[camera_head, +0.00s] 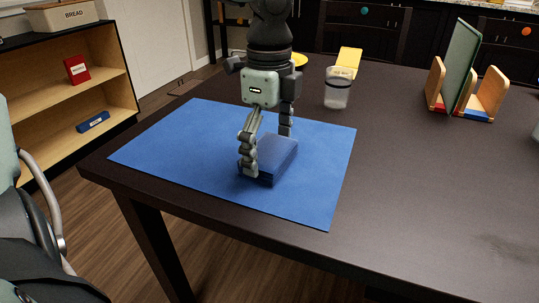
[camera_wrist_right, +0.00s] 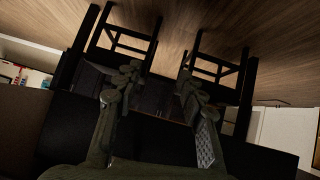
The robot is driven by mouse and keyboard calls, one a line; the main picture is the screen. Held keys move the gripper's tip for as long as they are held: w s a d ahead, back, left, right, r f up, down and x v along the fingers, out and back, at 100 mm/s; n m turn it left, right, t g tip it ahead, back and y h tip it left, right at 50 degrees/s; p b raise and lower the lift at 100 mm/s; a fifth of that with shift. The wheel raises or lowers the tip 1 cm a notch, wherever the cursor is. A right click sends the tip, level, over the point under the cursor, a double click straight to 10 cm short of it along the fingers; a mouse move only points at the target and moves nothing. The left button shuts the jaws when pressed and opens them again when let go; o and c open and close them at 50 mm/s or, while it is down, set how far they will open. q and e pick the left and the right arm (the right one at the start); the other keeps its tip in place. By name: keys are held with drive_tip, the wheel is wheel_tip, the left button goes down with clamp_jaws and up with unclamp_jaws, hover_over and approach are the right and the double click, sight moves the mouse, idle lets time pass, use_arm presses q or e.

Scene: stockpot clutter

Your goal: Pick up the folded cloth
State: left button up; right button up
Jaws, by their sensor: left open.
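The folded cloth (camera_head: 279,157) is a dark blue, flat block lying on a lighter blue mat (camera_head: 185,140) on the dark table. My left gripper (camera_head: 267,150) points down over it with its fingers spread. One finger is at the cloth's near left side and the other is behind its far side, partly hidden. I cannot tell whether either finger touches the cloth. My right gripper (camera_wrist_right: 157,78) shows in the right wrist view, its two fingers apart with nothing between them, away from the cloth.
A clear cup (camera_head: 338,90) and a yellow item (camera_head: 349,58) stand behind the mat. A wooden rack (camera_head: 466,106) holding a green board (camera_head: 459,65) is at the back right. A shelf (camera_head: 100,87) stands at the left.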

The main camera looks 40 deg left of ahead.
use_arm(q)
drive_tip(key=shift+c, duration=0.6)
drive_tip(key=c, duration=0.7)
drive_tip(key=shift+r, duration=0.5)
wheel_tip(320, 180, up, 17)
drive_tip(key=p, duration=0.1)
wheel_tip(320, 180, up, 10)
drive_tip(key=f+p, duration=0.1)
drive_tip(key=p, duration=0.1)
hover_over(270, 148)
drive_tip(key=shift+r, duration=0.5)
use_arm(e)
drive_tip(key=s+d+f+g+h, duration=0.1)
drive_tip(key=s+d+f+g, duration=0.1)
drive_tip(key=s+d+g, duration=0.1)
drive_tip(key=s+d+f+m+g+h, duration=0.1)
drive_tip(key=s+d+f+g+h, duration=0.1)
drive_tip(key=s+d, duration=0.4)
drive_tip(key=shift+s+f+g, duration=0.65)
drive_tip(key=shift+s+g, duration=0.25)
drive_tip(key=shift+s, duration=0.1)
drive_tip(key=shift+d, duration=0.1)
